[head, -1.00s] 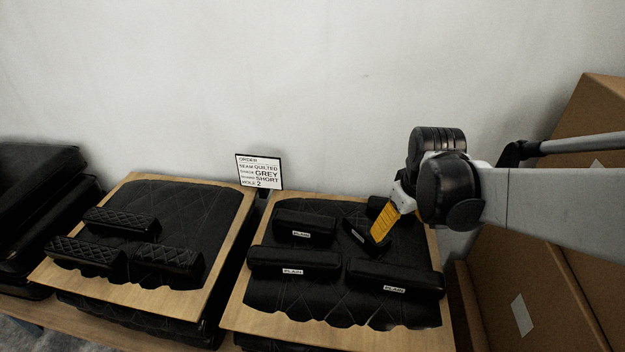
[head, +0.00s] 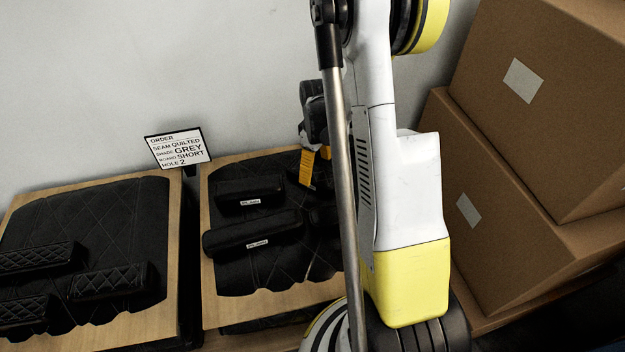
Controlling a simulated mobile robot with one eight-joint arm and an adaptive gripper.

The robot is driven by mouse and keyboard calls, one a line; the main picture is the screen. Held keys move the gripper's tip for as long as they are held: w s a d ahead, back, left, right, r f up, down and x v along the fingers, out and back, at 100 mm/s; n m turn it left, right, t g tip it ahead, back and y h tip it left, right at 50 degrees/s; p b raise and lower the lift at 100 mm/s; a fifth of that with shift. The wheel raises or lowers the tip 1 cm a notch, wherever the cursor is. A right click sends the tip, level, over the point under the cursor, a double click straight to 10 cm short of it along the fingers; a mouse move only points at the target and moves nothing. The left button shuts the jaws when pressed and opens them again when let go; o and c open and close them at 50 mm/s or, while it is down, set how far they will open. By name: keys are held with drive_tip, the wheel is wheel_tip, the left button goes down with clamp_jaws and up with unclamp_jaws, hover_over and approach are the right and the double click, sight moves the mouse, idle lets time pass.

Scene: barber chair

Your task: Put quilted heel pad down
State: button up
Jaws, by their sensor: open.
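In the head view, quilted pads lie on the left board: one at the back (head: 38,258), one to its right (head: 110,282), and one at the left front (head: 22,312). Their faces show a diamond pattern. My gripper (head: 308,168) is open over the back right part of the right board, its orange fingers pointing down. Dark shapes lie just below the fingers, partly hidden by my arm; I cannot tell if one touches the fingers or is quilted. Two black pads labelled PLAIN, one behind (head: 250,186) and one in front (head: 252,233), lie left of the gripper.
The left board (head: 150,318) and right board (head: 285,299) have wooden rims around black quilted padding. An order card (head: 178,148) stands behind them, reading quilted, grey, short, hole 2. Cardboard boxes (head: 500,190) fill the right side. My arm hides the right board's right part.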

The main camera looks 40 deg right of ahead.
sight(317, 174)
wheel_tip(317, 174, down, 5)
drive_tip(key=b, duration=0.3)
drive_tip(key=shift+s+f, duration=0.1)
drive_tip(key=c, duration=1.4)
drive_tip(key=shift+c, duration=0.2)
drive_tip(key=shift+r+p, duration=0.45)
drive_tip(key=shift+r, duration=0.15)
drive_tip(key=r, duration=0.1)
drive_tip(key=r+p, duration=0.2)
drive_tip(key=r, duration=0.1)
drive_tip(key=shift+s+d, duration=0.25)
drive_tip(key=shift+d, duration=0.15)
drive_tip(key=s+d+r+p, duration=0.3)
drive_tip(key=s+d+r, duration=0.3)
drive_tip(key=d, duration=0.2)
drive_tip(key=shift+s+d+p, duration=0.3)
drive_tip(key=shift+p, duration=0.05)
